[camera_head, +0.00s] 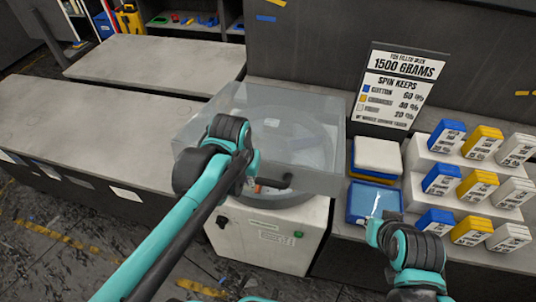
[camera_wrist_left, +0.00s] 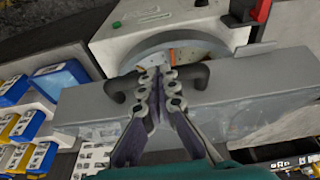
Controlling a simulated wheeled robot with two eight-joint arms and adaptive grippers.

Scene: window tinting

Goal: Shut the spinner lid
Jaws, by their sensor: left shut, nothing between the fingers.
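The spinner (camera_head: 265,235) is a white-grey cabinet with a round drum, in the middle of the head view. Its clear lid (camera_head: 320,165) lies over the drum; I cannot tell whether a gap is left under it. The lid's dark handle (camera_head: 275,182) is at the front edge and also shows in the left wrist view (camera_wrist_left: 190,77). My left gripper (camera_wrist_left: 158,75) is shut and empty, its fingertips at the middle of the handle, seemingly against it. In the head view my left wrist hides part of the lid. My right gripper (camera_head: 375,212) is over a blue tray, its fingers unclear.
To the right are the blue tray (camera_head: 360,203), a white pad (camera_head: 377,155) and stepped racks with blue, yellow and white boxes (camera_head: 441,180). A sign (camera_head: 395,85) stands behind. Bare grey worktops (camera_head: 90,115) lie to the left.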

